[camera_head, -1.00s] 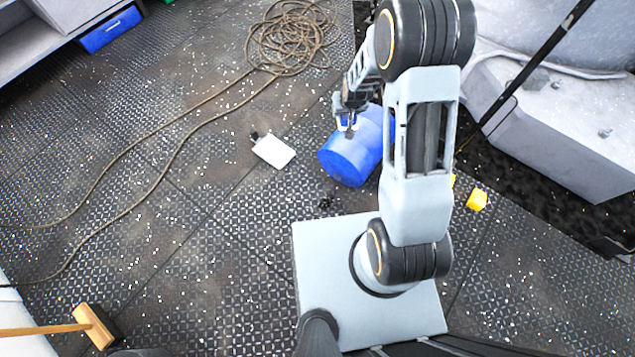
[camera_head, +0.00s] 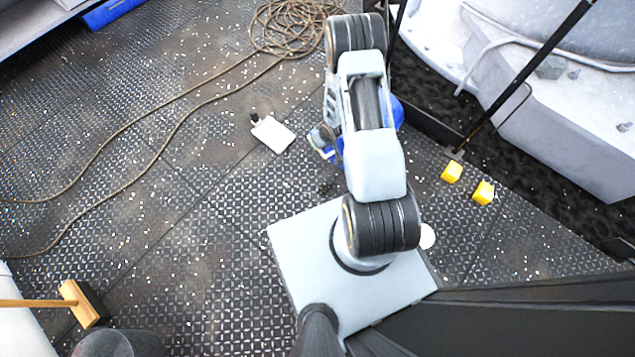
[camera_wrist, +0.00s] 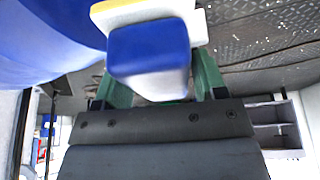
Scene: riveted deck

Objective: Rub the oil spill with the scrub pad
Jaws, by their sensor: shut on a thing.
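My gripper (camera_wrist: 157,88) has its green fingers on both sides of a blue block with a white and yellow layer (camera_wrist: 150,50), which looks like the scrub pad. It is shut on this block. In the head view my forearm mostly hides the gripper; some blue shows beside it (camera_head: 330,150). A blue drum (camera_head: 397,112) stands partly behind my arm, and a large blue surface (camera_wrist: 45,45) fills the upper left of the wrist view. No clear oil spill stands out; the deck has brown stains, and a small dark patch (camera_head: 325,188) lies near my base.
Coiled rope (camera_head: 290,28) trails across the deck. A broom (camera_head: 82,303) lies at lower left. Two yellow blocks (camera_head: 452,172) (camera_head: 484,192) are on the right, near a pale machine housing (camera_head: 560,120). The left deck is mostly open.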

